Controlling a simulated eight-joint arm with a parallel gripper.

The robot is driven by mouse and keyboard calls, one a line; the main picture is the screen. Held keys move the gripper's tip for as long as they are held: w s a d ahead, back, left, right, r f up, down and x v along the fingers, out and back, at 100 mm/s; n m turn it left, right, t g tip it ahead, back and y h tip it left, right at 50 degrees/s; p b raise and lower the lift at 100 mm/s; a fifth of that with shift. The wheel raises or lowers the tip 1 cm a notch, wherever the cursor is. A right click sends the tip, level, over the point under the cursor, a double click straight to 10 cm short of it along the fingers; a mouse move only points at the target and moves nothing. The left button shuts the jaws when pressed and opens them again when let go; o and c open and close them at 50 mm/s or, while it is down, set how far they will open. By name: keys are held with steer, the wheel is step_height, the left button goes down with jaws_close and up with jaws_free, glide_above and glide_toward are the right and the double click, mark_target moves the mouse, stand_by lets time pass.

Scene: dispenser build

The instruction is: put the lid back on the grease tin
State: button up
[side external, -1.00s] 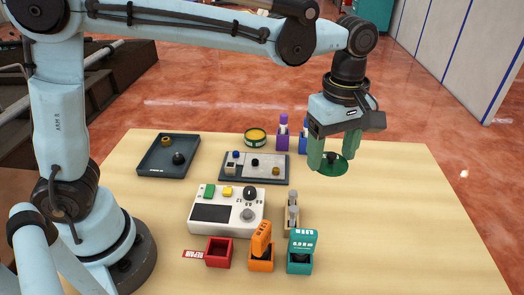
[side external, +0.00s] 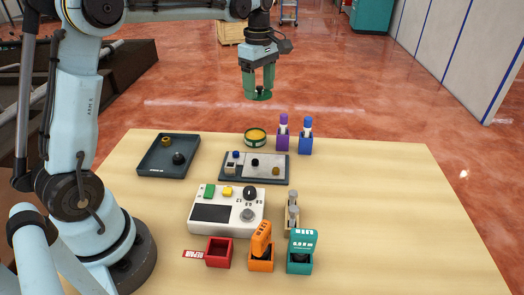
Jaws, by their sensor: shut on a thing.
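The grease tin (side external: 255,142) stands at the back of the table, a short green cylinder with a pale label band. It is uncovered and its yellow grease shows. My gripper (side external: 258,90) is shut on the green round lid (side external: 262,97). It holds the lid well above the table, nearly straight over the tin, with a clear gap between lid and tin. The lid looks about level. The fingers partly hide the lid's knob.
Purple (side external: 283,133) and blue (side external: 305,136) holders with bottles stand close right of the tin. A grey tray with small parts (side external: 232,178) lies in front of it. A dark tray (side external: 148,162) is at left. The table's right side (side external: 400,200) is clear.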

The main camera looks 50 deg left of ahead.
steer(key=shift+s+a, duration=0.1)
steer(key=shift+a, duration=0.95)
step_height(320, 180, down, 6)
steer(key=shift+d+f, duration=0.15)
steer(key=shift+f, duration=0.2)
jaws_close()
steer(key=shift+f, duration=2.9)
steer(key=shift+r, duration=0.45)
steer(key=shift+f, duration=0.2)
steer(key=shift+o, duration=0.8)
jaws_free()
